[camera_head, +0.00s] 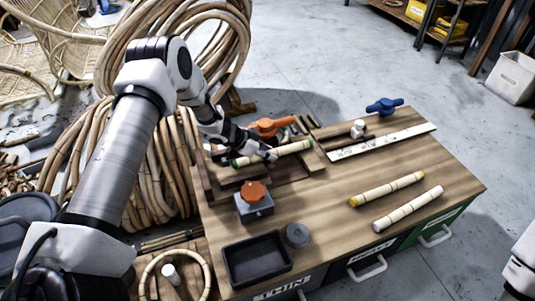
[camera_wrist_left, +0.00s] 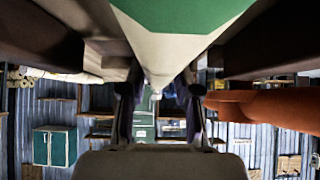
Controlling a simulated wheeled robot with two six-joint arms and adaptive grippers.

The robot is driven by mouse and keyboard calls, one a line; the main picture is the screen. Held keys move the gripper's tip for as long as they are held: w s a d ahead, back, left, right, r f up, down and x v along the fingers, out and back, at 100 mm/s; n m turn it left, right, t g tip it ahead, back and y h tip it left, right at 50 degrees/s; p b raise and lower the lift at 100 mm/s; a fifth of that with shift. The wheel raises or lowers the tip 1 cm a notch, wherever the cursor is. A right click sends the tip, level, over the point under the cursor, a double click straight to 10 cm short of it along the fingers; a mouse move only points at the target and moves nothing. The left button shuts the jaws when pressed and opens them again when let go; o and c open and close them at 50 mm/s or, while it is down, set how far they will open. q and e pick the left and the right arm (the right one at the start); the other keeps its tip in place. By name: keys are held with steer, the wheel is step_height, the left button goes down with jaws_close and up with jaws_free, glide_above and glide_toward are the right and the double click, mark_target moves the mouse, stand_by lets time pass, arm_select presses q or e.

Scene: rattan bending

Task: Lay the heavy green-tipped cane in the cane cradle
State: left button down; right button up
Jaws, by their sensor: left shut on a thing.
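The green-tipped cane (camera_head: 293,148) is pale, with a green band near its left end. My left gripper (camera_head: 268,153) is shut around it near its middle and holds it roughly level over the dark wooden rack at the back left of the bench. In the left wrist view the cane's green tip (camera_wrist_left: 185,14) fills the top, and its pale body runs down between the fingers (camera_wrist_left: 160,95). The wooden rack (camera_head: 292,172), apparently the cane cradle, lies below and around the cane. I cannot tell whether the cane touches it. My right gripper is out of view.
An orange clamp (camera_head: 268,126) stands just behind the cane. An orange-knobbed block (camera_head: 254,203), a black tray (camera_head: 257,262) and a grey puck (camera_head: 296,235) stand in front. A yellow-tipped cane (camera_head: 387,189) and a plain-looking cane (camera_head: 408,208) lie at right. The bench middle is clear.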

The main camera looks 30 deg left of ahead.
arm_select(q)
steer(key=c, duration=0.8)
jaws_free()
steer(key=shift+f, duration=0.1)
steer(key=shift+a+r, duration=0.1)
steer(key=shift+r, duration=0.25)
steer(key=p+v, duration=0.5)
steer(key=v, duration=0.6)
steer(key=shift+s, duration=0.1)
steer(key=shift+s+r, duration=0.15)
steer(key=shift+r, duration=0.05)
steer(key=shift+a, duration=0.1)
steer(key=shift+f, duration=0.1)
